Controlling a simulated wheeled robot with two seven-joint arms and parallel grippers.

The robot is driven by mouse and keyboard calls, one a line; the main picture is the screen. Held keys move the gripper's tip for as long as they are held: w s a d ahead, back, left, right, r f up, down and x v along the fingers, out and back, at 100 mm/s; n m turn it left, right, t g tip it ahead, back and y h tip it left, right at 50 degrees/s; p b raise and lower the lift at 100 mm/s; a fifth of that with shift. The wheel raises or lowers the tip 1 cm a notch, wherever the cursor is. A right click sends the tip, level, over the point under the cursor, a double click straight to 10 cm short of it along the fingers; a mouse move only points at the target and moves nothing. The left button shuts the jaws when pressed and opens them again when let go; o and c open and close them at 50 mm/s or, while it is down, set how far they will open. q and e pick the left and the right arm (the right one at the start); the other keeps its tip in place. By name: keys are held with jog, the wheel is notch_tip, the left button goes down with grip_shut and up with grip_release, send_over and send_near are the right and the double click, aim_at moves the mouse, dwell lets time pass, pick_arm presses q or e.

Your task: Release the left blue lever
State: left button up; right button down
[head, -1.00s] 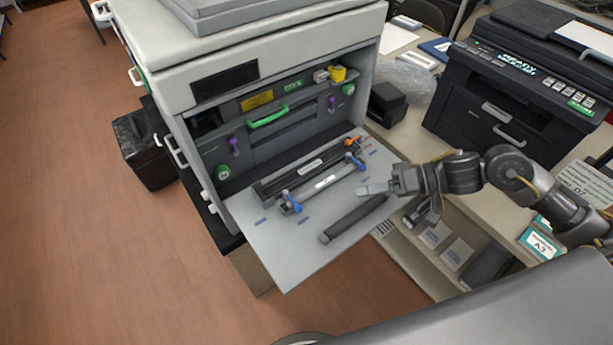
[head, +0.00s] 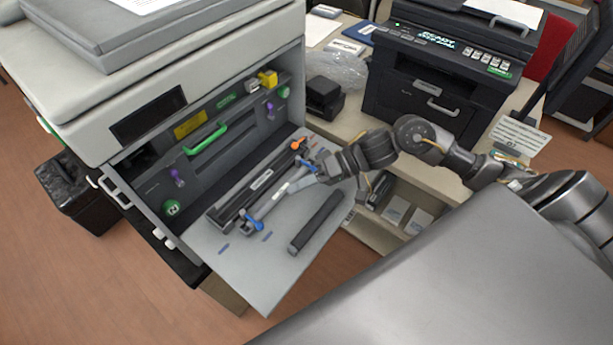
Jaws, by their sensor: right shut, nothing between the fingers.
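The left blue lever (head: 254,224) sits at the near-left end of a grey toner unit (head: 268,205) on the printer's lowered door (head: 246,272). A second blue lever (head: 307,166) is at the unit's far-right end, close to my right gripper. My right gripper (head: 292,186) is shut and empty, its light fingertips over the right half of the unit, pointing left toward the left lever and well short of it. I cannot tell whether the fingertips touch the unit. My left gripper is not in view.
A long black cartridge with an orange end (head: 298,144) lies behind the unit. A loose dark roller (head: 316,221) lies in front on the door. The open printer (head: 208,75) rises behind, with a green handle (head: 206,137). A black printer (head: 445,75) stands at right.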

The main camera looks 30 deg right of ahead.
aim_at(255, 221)
jog(key=p+x, duration=0.1)
jog(key=x, duration=0.4)
jog(key=shift+w+a, duration=0.1)
jog(key=shift+a, duration=0.25)
jog(key=shift+s+a+f+p, duration=0.35)
jog(key=shift+s+a+f, duration=0.7)
jog(key=shift+a, duration=0.1)
jog(key=shift+a+f, duration=0.1)
jog(key=shift+f, duration=0.05)
jog(key=shift+a, duration=0.15)
